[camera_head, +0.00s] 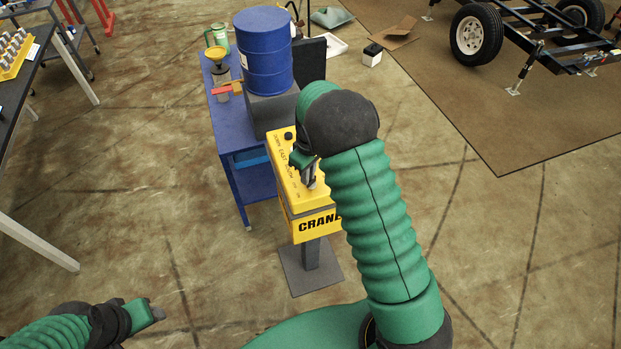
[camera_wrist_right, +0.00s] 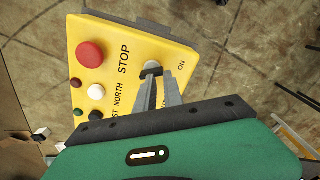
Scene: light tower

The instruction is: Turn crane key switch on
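The yellow crane control box (camera_head: 303,193), marked CRANE, stands on a grey post in the middle of the head view. In the right wrist view its panel (camera_wrist_right: 190,58) shows the key switch (camera_wrist_right: 152,68), a pale round mount with a dark key, beside the ON label. My right gripper (camera_head: 309,181) is over the near end of the panel. In the right wrist view its fingers (camera_wrist_right: 160,78) reach to the key with a narrow gap between them; whether they grip it is unclear. My left gripper (camera_head: 154,312) is low at the left, away from the box.
A red STOP button (camera_wrist_right: 90,55) and a white button (camera_wrist_right: 96,92) are on the same panel. A blue table (camera_head: 226,125) with a blue barrel (camera_head: 263,50) stands just behind the box. A trailer (camera_head: 530,35) stands far right. Floor right of the box is clear.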

